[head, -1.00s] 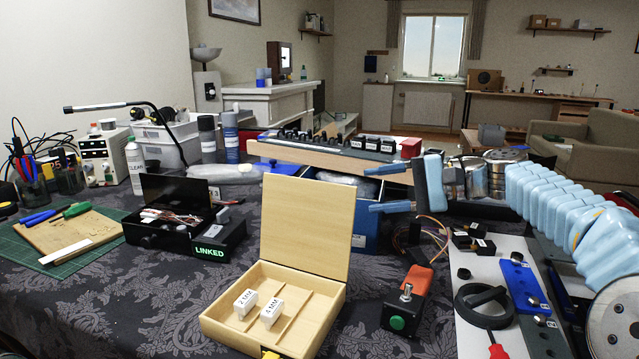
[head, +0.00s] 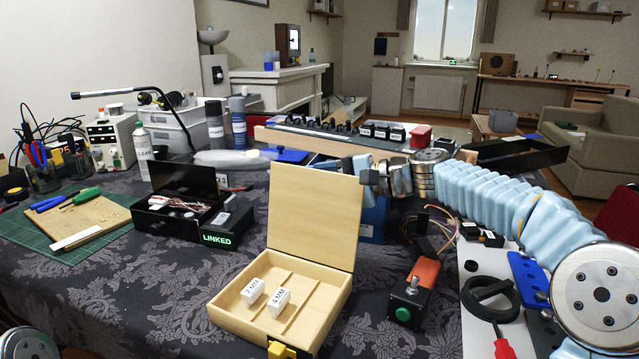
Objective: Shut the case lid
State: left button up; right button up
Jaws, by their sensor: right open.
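The light wooden case (head: 330,322) stands open on the patterned tablecloth. Its lid (head: 314,218) is raised, roughly upright at the back hinge. Two white labelled blocks, one marked 4 MM (head: 280,300) and one partly readable (head: 252,291), lie in its divided tray. A yellow and black latch (head: 286,350) is at the front edge. My right gripper (head: 357,167) is open behind the lid's upper right corner. The lid hides part of it, and I cannot tell whether they touch. My left gripper is not in view.
A black box with a LINKED display (head: 217,239) stands left of the case. An orange-topped box with a green button (head: 414,290) stands to the right. A grey panel with a black ring (head: 490,298) lies farther right.

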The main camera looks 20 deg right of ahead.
jog(key=shift+c, duration=0.3)
grip_shut()
jog(key=shift+a, duration=0.1)
